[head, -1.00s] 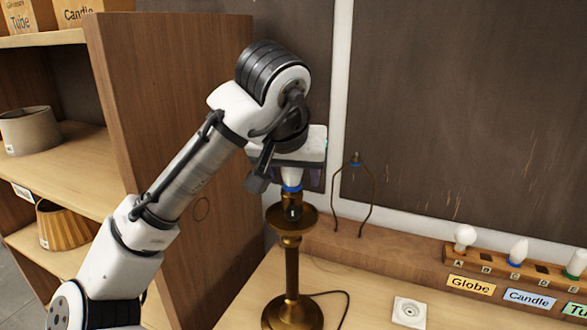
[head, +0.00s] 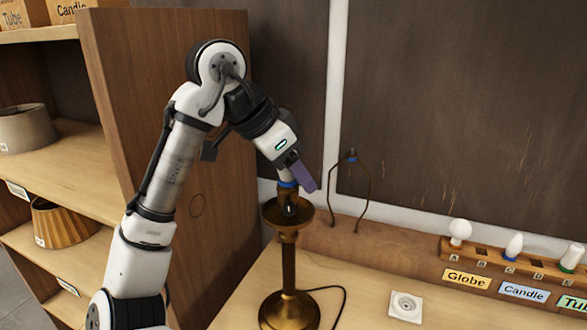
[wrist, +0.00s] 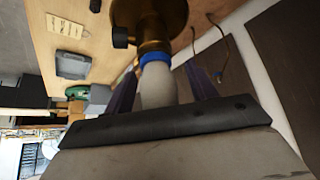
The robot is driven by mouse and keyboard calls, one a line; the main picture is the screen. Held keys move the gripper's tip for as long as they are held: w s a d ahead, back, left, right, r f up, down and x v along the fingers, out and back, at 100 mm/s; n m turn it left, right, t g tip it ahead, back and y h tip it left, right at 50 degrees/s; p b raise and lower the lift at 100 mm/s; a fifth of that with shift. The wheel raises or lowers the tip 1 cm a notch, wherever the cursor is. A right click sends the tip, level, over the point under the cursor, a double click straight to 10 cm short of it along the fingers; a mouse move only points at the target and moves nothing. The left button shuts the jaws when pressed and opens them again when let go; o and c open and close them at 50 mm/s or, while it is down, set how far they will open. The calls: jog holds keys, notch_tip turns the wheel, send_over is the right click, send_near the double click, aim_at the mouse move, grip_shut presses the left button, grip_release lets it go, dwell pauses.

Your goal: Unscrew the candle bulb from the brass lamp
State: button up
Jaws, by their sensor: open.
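The brass lamp (head: 289,262) stands upright on the bench, its stem topped by a round dish and a socket. The bulb sits in the socket; in the wrist view its white glass (wrist: 157,88) and blue collar (wrist: 155,58) show below the brass socket (wrist: 150,28). In the head view my gripper mostly hides the bulb, leaving the blue collar (head: 287,184) visible. My gripper (wrist: 160,72) is open, with purple fingers on either side of the bulb and gaps showing beside the glass. In the head view my gripper (head: 301,178) is tilted at the lamp top.
A wire harp (head: 351,195) stands behind the lamp to the right. A wooden bulb rack (head: 490,258) with Globe and Candle labels holds bulbs at right. A white socket plate (head: 405,307) lies on the bench. A wooden shelf unit (head: 150,100) rises close behind my arm.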

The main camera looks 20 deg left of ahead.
jog(key=c, duration=1)
jog(key=n+t+y, duration=0.1)
jog(key=n, duration=0.1)
jog(key=shift+a+n+b, duration=0.1)
jog(key=shift+n+b, duration=0.2)
jog(key=n+y, duration=0.2)
jog(key=shift+w+a+n+t, duration=0.1)
jog(key=shift+a+n+t, duration=0.05)
jog(key=shift+n+t, duration=0.2)
jog(key=shift+a+n+y, duration=0.1)
jog(key=shift+n+y, duration=0.6)
jog(key=shift+n, duration=0.65)
jog(key=shift+a+r+n+y+p, duration=0.1)
jog(key=shift+n+y+p, duration=0.25)
jog(key=shift+n, duration=0.25)
jog(key=n+y, duration=0.1)
jog(key=n, duration=0.1)
jog(key=shift+a+n+y, duration=0.1)
jog(key=shift+n+y, duration=0.15)
jog(key=shift+n, duration=0.15)
jog(key=n+g+y, duration=0.1)
jog(key=n+y, duration=0.1)
jog(key=n, duration=0.2)
jog(key=shift+a, duration=0.15)
